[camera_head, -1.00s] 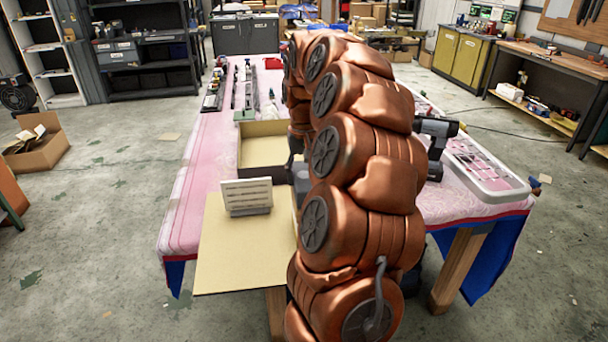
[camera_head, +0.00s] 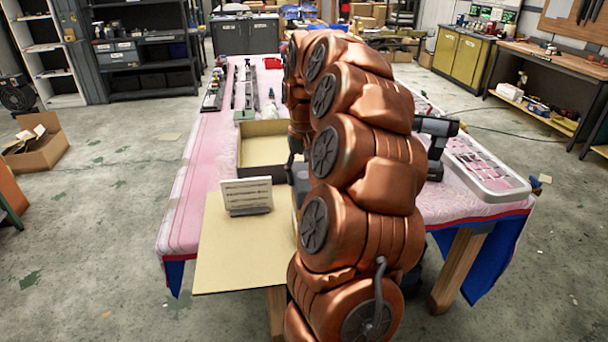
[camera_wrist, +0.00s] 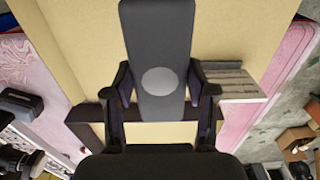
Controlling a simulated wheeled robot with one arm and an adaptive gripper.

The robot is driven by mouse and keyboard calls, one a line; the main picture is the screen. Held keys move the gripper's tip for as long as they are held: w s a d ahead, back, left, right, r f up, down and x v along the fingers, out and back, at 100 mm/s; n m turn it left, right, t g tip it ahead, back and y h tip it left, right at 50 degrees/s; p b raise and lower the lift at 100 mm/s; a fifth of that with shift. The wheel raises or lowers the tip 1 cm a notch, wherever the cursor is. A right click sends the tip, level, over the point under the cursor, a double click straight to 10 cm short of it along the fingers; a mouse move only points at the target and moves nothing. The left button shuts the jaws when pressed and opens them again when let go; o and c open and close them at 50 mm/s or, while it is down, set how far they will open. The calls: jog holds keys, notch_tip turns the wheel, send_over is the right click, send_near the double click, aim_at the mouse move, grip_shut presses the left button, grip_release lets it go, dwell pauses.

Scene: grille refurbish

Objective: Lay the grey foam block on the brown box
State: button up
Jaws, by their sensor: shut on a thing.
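The grey foam block (camera_wrist: 160,40) is a long dark grey piece with a lighter round spot, in the middle of the wrist view. My gripper (camera_wrist: 160,84) is shut on it, one finger at each side. The block is over a flat tan board (camera_wrist: 75,35); whether it touches the board I cannot tell. In the head view my arm hides most of the gripper and block. An open box (camera_head: 265,176) with dark brown walls and a tan inside stands just beyond the board; its near wall also shows in the wrist view (camera_wrist: 85,125).
A small card in a stand (camera_head: 246,196) is on the board (camera_head: 235,255), close to one finger in the wrist view. A black drill (camera_head: 437,145) and a white tray (camera_head: 500,186) are on the right of the pink-covered table (camera_head: 190,205).

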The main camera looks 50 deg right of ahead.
aim_at(304, 175)
jog(key=shift+f, duration=0.1)
jog(key=o, duration=1.6)
jog(key=shift+r+p, duration=1)
jog(key=shift+r, duration=2.55)
